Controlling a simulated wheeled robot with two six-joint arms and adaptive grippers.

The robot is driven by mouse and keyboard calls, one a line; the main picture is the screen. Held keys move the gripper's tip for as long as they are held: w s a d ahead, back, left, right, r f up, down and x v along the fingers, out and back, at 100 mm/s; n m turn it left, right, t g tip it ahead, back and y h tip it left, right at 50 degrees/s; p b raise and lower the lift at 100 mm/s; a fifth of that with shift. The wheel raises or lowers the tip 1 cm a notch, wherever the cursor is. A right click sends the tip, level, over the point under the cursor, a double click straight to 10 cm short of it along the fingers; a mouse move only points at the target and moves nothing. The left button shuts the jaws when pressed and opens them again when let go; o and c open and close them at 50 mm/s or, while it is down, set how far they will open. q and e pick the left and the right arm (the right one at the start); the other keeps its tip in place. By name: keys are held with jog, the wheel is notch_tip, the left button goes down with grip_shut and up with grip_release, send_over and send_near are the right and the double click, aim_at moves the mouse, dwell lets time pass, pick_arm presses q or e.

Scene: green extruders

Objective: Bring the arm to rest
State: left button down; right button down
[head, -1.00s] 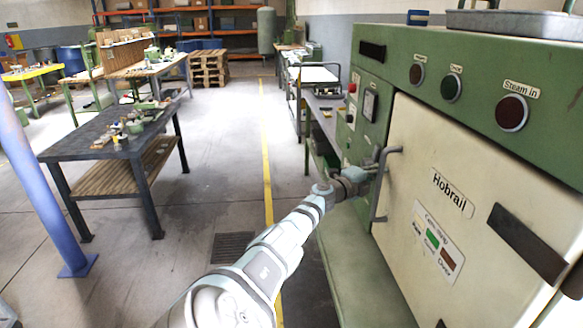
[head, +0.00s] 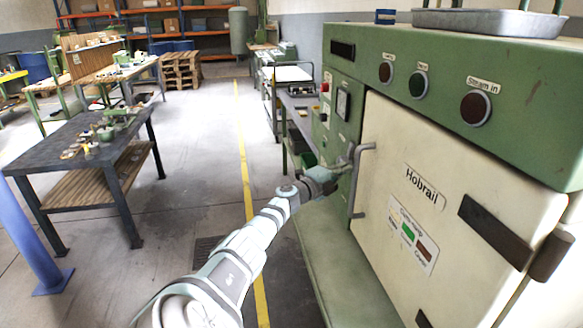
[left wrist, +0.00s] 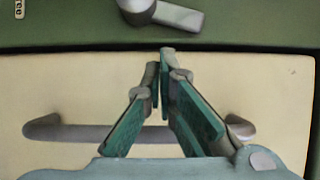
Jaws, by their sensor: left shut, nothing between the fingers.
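My left gripper (head: 343,168) is beside the grey door handle (head: 361,180) of the green machine in the head view. In the left wrist view its green-padded fingers (left wrist: 165,58) are closed together at the tips, with nothing between them. The handle (left wrist: 80,133) runs across behind the fingers, which hide its middle. I cannot tell whether the gripper touches the handle. The cream door (head: 400,165), labelled Hobrail, looks closed. My left arm reaches forward from the bottom of the head view. My right gripper is not in view.
The green machine (head: 540,125) fills the right side, with a metal tray (head: 480,20) on top. A dark workbench (head: 45,150) with small parts stands at the left, near a blue post (head: 25,245). The floor between, with a yellow line (head: 247,190), is clear.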

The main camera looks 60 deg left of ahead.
pick_arm(q)
jog(key=s+a+b, duration=0.2)
jog(key=s+a, duration=0.2)
jog(key=s, duration=0.6)
jog(key=shift+b, duration=0.35)
jog(key=shift+s+r, duration=0.1)
